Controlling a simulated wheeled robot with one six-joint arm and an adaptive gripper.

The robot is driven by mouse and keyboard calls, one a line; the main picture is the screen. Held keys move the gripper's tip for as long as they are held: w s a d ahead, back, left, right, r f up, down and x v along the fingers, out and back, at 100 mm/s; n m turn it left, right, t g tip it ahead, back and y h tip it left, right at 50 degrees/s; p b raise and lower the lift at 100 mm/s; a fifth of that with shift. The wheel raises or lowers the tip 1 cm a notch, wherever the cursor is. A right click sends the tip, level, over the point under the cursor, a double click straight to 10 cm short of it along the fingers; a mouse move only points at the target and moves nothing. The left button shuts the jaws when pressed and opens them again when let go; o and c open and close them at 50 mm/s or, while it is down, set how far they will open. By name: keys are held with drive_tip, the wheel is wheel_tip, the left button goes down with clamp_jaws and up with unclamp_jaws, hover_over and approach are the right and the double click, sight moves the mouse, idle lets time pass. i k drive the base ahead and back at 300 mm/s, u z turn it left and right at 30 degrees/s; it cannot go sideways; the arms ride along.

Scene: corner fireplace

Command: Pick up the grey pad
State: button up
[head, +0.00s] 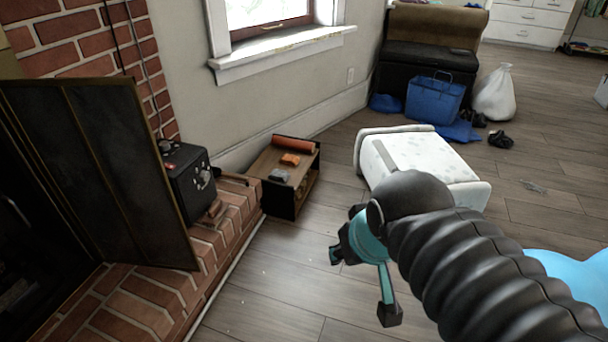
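A small grey object (280,175), which looks like the grey pad, lies on top of a low wooden box (267,160) with dark ends, near the wall. An orange block (290,159) lies just behind it, and an orange-red roll (293,143) lies along the back edge of the box top. My gripper (362,286) is over the wooden floor, to the right of and nearer than the box. Its two fingers are spread apart with nothing visible between them. My arm hides part of the gripper.
A brick hearth (165,290) with an open dark fireplace door (110,170) and a black device (190,180) stands left of the box. A white padded stool (425,160) stands to the right. Floor between box and gripper is clear.

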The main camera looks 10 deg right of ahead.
sight(281, 176)
drive_tip(key=z, duration=0.1)
drive_tip(key=i, duration=1.65)
drive_tip(key=z, duration=0.25)
